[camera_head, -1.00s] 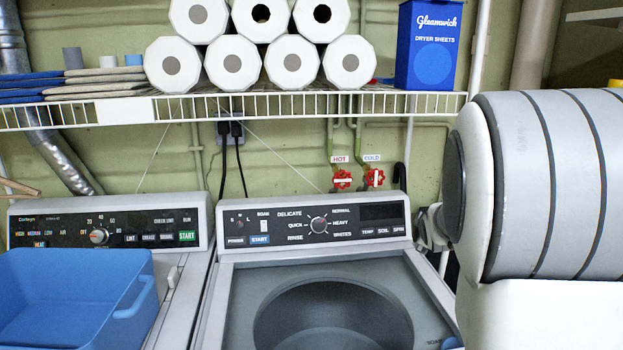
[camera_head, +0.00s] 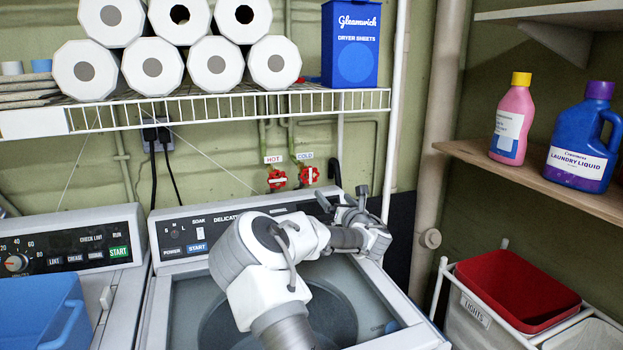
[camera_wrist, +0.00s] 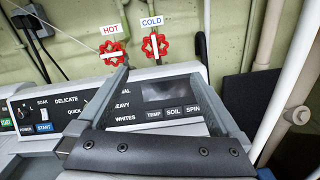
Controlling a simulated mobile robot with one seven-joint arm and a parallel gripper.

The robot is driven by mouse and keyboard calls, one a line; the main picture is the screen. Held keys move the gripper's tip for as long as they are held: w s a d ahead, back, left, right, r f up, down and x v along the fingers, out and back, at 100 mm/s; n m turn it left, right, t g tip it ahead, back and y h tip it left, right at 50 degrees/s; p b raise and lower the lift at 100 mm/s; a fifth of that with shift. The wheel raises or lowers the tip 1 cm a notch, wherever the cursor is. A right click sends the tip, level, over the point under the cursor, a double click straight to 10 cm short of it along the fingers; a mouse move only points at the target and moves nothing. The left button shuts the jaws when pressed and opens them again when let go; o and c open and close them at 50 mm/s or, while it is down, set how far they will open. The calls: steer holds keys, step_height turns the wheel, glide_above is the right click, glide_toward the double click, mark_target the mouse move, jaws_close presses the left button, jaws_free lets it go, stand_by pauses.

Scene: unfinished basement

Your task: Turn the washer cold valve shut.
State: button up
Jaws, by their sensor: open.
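The cold valve (camera_head: 309,175) is a red handwheel with a white bar across it, on the back wall below a COLD label. It also shows in the wrist view (camera_wrist: 154,46), where the bar looks nearly upright. The hot valve (camera_head: 277,179), another red wheel, is just left of it under a HOT label. Its bar looks roughly level in the wrist view (camera_wrist: 112,53). My gripper (camera_head: 343,195) is open and empty over the washer's control panel, in front of the wall and apart from both valves. In the wrist view its fingers point up toward the valves.
A wire shelf (camera_head: 232,106) with paper rolls and a blue dryer sheets box (camera_head: 350,44) hangs above the valves. The washer (camera_head: 172,300) stands below with its tub open. A vertical pipe (camera_head: 430,130) is at the right.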

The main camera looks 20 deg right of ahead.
mark_target(311, 177)
steer(key=shift+n+y, duration=0.3)
steer(key=shift+n, duration=0.2)
steer(key=w+p, duration=0.3)
steer(key=w, duration=1.4)
steer(key=shift+w+f, duration=0.15)
steer(key=shift+w, duration=0.15)
steer(key=c, duration=1.2)
steer(key=shift+c, duration=0.2)
